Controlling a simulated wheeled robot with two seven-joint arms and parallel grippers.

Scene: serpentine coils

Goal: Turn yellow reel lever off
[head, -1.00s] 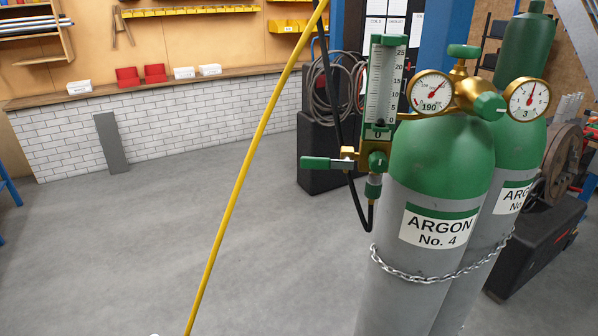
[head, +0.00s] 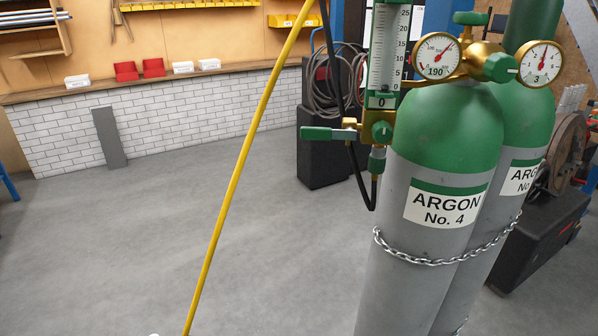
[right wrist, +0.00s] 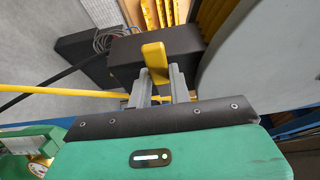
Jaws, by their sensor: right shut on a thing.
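In the right wrist view a yellow lever (right wrist: 154,56) stands up between the two grey fingers of my right gripper (right wrist: 160,74). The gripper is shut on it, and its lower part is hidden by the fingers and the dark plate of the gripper. A yellow hose (right wrist: 62,92) runs in from the left behind the fingers. The hose also crosses the head view (head: 237,170) at a slant. Neither gripper shows in the head view, and my left gripper is in no frame.
Two chained green-and-grey argon cylinders (head: 425,290) stand at the right in the head view, with gauges and a flowmeter (head: 383,55) with a green-handled valve (head: 318,133). A large grey rounded surface (right wrist: 265,60) is close right of my right gripper. The floor (head: 120,250) is clear.

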